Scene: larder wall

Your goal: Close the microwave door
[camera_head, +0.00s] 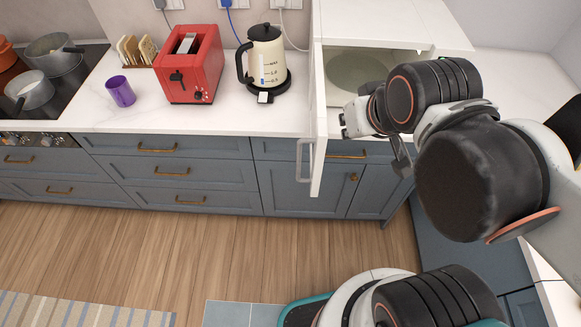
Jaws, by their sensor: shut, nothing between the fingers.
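The white microwave (395,22) stands on the counter at the upper right, with its front open and a round turntable (352,72) showing inside. Its white door (318,120) stands open, swung out from the left side of the opening and seen nearly edge-on. The door's handle (303,160) is on its left, outer face. My gripper (346,121) is shut and empty, in front of the opening and to the right of the door's inner face. Whether its tip touches the door I cannot tell. My arm hides the right part of the opening.
A cream kettle (265,58) stands left of the door, then a red toaster (190,65), a purple cup (120,92) and a toast rack (133,50). Pots (55,52) sit on the hob at far left. Blue drawers (170,172) run below.

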